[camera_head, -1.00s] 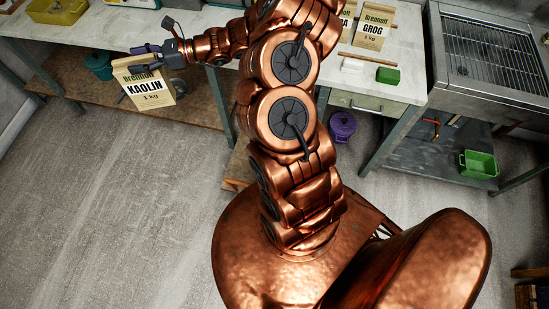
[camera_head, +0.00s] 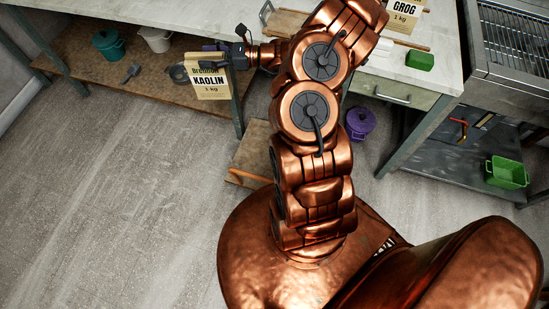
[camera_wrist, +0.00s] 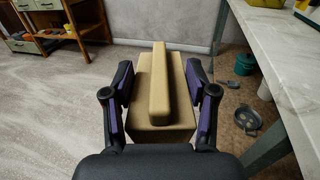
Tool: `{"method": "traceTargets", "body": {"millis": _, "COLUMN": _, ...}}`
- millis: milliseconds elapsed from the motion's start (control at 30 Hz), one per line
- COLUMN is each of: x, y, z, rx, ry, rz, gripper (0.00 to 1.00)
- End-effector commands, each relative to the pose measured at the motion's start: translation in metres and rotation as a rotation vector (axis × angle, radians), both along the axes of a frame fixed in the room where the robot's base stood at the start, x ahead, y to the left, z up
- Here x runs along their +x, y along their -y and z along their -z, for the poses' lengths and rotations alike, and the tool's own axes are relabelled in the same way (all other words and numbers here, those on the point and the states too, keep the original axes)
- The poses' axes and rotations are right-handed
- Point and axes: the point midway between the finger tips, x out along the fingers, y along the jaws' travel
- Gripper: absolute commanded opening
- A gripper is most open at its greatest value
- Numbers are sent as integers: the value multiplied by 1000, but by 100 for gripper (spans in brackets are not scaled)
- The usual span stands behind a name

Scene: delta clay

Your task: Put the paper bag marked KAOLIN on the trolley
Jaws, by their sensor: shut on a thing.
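The tan paper bag marked KAOLIN (camera_head: 209,85) hangs upright in my gripper (camera_head: 222,58), in front of the workbench, with its printed face to the head camera. In the wrist view the bag (camera_wrist: 176,125) fills the space between the two dark, purple-padded fingers of my gripper (camera_wrist: 160,88), which are shut on its upper part. The bag is clear of the bench top and the floor. I cannot make out for certain which thing is the trolley; a low wooden platform (camera_head: 250,160) stands beside my base, partly hidden by my arm.
The bench's lower shelf (camera_head: 85,75) holds a teal pot (camera_head: 109,43), a white container (camera_head: 157,40) and a pan. A bag marked GROG (camera_head: 408,20) stands on the bench. A wooden unit with drawers (camera_wrist: 45,25) shows far left in the wrist view. Open floor (camera_head: 110,190) lies left.

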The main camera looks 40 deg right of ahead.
Motion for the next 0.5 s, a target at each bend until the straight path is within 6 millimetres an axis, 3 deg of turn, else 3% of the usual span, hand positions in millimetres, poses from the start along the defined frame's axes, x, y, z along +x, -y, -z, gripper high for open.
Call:
{"method": "traceTargets", "body": {"millis": 33, "x": -3, "y": 8, "z": 20, "rx": 1, "ry": 0, "rz": 9, "gripper": 0}}
{"method": "traceTargets", "body": {"millis": 500, "x": -31, "y": 63, "z": 125, "rx": -4, "ry": 0, "rz": 69, "gripper": 0}}
